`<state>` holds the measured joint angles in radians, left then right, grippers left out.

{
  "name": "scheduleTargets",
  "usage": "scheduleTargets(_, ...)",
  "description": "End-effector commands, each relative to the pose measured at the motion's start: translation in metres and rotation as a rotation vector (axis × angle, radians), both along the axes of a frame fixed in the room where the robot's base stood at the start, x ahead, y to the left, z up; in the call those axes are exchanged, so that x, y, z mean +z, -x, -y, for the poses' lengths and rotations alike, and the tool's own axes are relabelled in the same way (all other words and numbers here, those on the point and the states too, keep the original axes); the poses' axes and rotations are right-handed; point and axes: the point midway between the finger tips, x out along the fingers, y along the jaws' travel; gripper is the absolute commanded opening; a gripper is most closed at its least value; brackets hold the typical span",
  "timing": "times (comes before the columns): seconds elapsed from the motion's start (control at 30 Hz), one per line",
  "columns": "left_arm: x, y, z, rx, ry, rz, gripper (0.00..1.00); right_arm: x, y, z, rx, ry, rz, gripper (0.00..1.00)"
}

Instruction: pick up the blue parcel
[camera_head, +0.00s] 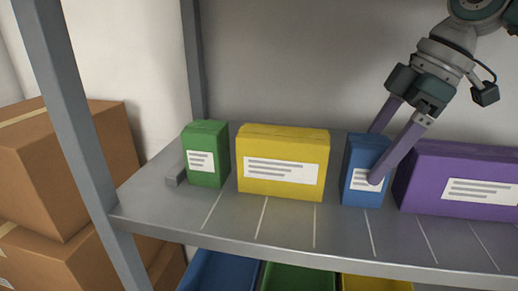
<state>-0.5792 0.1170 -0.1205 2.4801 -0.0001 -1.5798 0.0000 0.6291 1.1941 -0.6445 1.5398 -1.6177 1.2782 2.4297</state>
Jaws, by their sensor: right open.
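The blue parcel (354,192) stands upright on the grey shelf (290,220), between a yellow parcel and a purple parcel. It has a white label on its front, partly covered by a finger. My right gripper (374,157) comes in from the upper right. Its jaws are open, with one finger in front of the blue parcel and the other behind its top edge. I cannot tell whether either finger touches it. My left gripper is not in view.
A yellow parcel (283,150) stands to the left, and a green parcel (207,153) further left. A purple parcel (460,170) is close on the right. Grey posts (72,110) frame the shelf. Coloured bins (300,277) sit below; cardboard boxes (75,150) are at left.

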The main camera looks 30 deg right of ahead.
Motion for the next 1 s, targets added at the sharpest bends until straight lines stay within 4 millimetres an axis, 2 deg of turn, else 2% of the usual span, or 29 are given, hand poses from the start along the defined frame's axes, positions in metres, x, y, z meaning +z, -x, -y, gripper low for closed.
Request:
scheduleTargets(0.2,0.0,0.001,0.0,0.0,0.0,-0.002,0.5,-0.03,-0.011,-0.014,0.001,-0.001,-0.001,1.0)
scheduleTargets(0.3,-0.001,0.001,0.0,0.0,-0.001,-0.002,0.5,-0.039,-0.014,-0.017,0.001,0.001,0.001,1.0)
scheduleTargets(0.57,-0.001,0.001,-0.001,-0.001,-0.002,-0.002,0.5,-0.041,-0.015,-0.017,0.002,0.003,0.002,1.0)
scheduleTargets(1.0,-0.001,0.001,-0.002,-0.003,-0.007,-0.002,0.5,-0.041,-0.015,-0.017,0.002,0.003,0.002,0.51)
